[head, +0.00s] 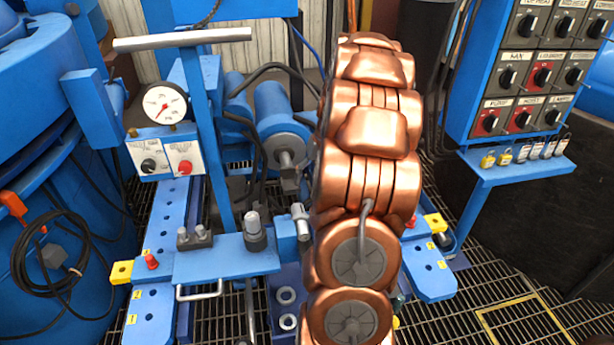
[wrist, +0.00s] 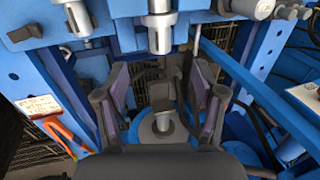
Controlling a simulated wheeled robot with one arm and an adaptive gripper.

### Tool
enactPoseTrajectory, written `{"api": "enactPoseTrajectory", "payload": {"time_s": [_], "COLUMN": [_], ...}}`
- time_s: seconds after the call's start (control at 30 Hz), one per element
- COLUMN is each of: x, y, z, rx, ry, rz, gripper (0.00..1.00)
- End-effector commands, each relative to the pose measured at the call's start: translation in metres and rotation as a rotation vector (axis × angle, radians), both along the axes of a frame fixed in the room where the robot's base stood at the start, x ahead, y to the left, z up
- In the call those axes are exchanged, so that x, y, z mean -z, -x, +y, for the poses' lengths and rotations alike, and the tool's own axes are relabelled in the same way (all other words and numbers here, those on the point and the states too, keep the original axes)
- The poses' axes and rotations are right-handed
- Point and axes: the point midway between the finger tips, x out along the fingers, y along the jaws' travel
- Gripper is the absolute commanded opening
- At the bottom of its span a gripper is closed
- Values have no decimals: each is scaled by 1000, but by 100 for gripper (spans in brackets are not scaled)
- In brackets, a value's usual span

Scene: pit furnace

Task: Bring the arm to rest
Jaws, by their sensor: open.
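My copper-coloured arm (head: 368,150) rises through the middle of the head view, folded in a tall stack of links. It hides part of the blue machine frame behind it. My gripper (wrist: 160,82) shows in the wrist view with its two dark fingers spread apart. Nothing is clasped between them. A grey metal post on a round blue base (wrist: 147,132) shows in the gap between the fingers, but I cannot tell how far beyond them it is. My gripper cannot be made out in the head view.
A control panel (head: 531,70) and a padlock shelf (head: 518,165) are at right. A blue tank (head: 40,110) and coiled black cable (head: 48,262) are at left. Open grating (head: 450,318) lies lower right.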

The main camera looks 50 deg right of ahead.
Motion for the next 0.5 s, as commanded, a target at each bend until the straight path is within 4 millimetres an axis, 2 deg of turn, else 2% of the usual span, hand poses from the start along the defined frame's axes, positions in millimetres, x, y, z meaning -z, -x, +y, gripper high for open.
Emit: {"api": "enactPoseTrajectory", "payload": {"time_s": [0.33, 0.43, 0.5], "x": [-1, -5, -11], "y": [-1, -3, -5], "z": [2, 17, 38], "rx": [-3, -25, -54], "ry": [-1, -1, -3], "rz": [1, 8, 19], "gripper": [69, 69, 69]}}
